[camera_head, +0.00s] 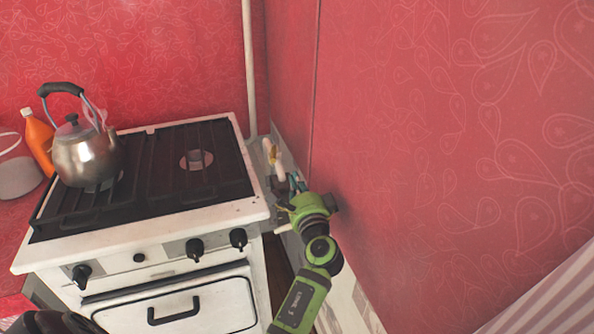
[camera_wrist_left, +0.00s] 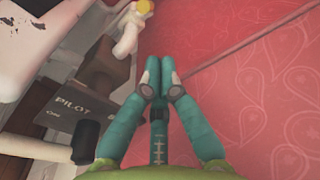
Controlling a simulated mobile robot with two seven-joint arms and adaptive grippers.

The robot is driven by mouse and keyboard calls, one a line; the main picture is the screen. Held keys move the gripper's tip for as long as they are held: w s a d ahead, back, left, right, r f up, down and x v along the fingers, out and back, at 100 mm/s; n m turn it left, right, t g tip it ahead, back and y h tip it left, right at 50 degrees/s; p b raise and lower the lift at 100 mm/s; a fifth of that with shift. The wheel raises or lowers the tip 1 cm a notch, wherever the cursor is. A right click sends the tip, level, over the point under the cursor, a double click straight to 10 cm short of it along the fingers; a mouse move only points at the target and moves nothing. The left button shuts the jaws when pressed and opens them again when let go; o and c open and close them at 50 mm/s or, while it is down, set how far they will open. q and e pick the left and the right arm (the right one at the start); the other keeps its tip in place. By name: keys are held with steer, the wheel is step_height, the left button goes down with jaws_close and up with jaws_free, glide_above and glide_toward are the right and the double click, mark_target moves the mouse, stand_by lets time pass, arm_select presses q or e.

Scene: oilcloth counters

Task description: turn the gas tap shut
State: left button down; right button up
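A white pipe fitting with a small yellow part (camera_head: 268,146) stands in the narrow gap between the stove and the right wall. It looks like the gas tap, but its exact shape and setting are too small to tell. In the left wrist view a yellow end (camera_wrist_left: 145,7) tops a white fitting (camera_wrist_left: 128,34), beyond the fingertips. My left gripper (camera_head: 294,182), green with teal fingers, is beside the stove's right edge, close to the fitting. In the left wrist view its fingertips (camera_wrist_left: 160,75) are together with nothing visible between them. My right gripper is not in view.
A white stove (camera_head: 135,258) with black grates and knobs fills the left. A steel kettle (camera_head: 88,152) sits on it, with an orange bottle (camera_head: 38,140) behind. The red wall (camera_head: 430,150) closely bounds the gap. A dark block marked PILOT (camera_wrist_left: 75,105) is near my fingers.

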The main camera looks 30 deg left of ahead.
mark_target(274, 153)
arm_select(q)
steer(key=x, duration=0.7)
steer(key=shift+s+a+r+p, duration=0.2)
steer(key=shift+r+p, duration=0.05)
steer(key=shift+p, duration=0.1)
steer(key=shift+w+a, duration=0.2)
steer(key=shift+a, duration=0.05)
steer(key=shift+w+a, duration=0.15)
steer(key=shift+w, duration=0.05)
steer(key=shift+s+r, duration=0.1)
steer(key=shift+s, duration=0.05)
steer(key=shift+s+a+m+t+h+p, duration=0.15)
steer(key=shift+m+t+h+p, duration=0.15)
steer(key=shift+t+p, duration=0.15)
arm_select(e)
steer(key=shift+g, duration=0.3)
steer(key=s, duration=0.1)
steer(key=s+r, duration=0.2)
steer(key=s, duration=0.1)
arm_select(q)
steer(key=shift+s+a+m+t+h+p, duration=0.2)
steer(key=shift+m+t+h+p, duration=0.1)
steer(key=shift+p, duration=0.2)
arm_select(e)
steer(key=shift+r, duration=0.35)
